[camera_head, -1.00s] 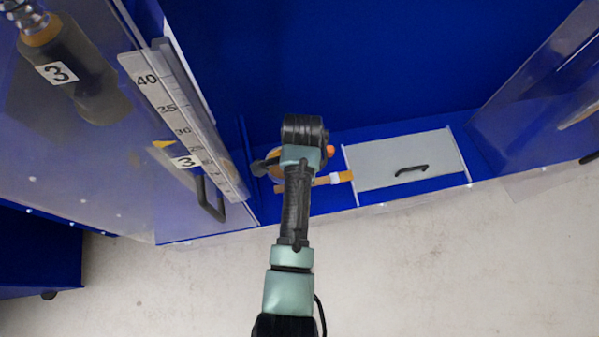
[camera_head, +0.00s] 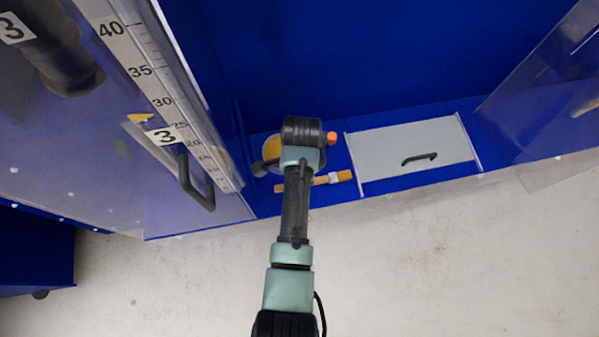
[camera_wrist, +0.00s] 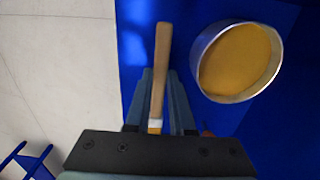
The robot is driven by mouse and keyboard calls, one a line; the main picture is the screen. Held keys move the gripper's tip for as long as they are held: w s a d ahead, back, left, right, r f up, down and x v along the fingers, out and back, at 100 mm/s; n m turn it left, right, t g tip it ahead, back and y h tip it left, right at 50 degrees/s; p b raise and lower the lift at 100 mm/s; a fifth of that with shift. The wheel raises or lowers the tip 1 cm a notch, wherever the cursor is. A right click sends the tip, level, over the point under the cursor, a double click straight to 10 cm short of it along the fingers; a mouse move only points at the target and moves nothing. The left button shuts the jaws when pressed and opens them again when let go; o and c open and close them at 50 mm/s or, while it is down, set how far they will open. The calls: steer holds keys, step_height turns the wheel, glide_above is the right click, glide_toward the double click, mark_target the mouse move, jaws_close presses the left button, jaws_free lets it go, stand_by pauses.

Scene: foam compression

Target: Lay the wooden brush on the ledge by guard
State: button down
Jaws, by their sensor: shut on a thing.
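The wooden brush (camera_head: 337,178) has a light wooden handle and a pale band near its orange-brown end. In the head view it lies crosswise under my wrist, above the blue ledge (camera_head: 335,205). In the wrist view the brush (camera_wrist: 162,50) runs between the two fingers of my gripper (camera_wrist: 159,78), which is shut on it; its handle sticks out past the fingertips. My fingers are hidden behind my wrist in the head view. I cannot tell whether the brush touches the ledge. Clear panels, one (camera_head: 545,90) at the right, flank the ledge.
A round metal dish with yellow-orange content (camera_wrist: 240,62) is right beside the brush; part shows in the head view (camera_head: 271,148). A grey lid with a black handle (camera_head: 410,147) lies right of my gripper. A numbered scale (camera_head: 150,75) stands at the left.

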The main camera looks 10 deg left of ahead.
steer(key=shift+f+b, duration=0.3)
steer(key=shift+f, duration=0.2)
steer(key=c, duration=0.7)
jaws_free()
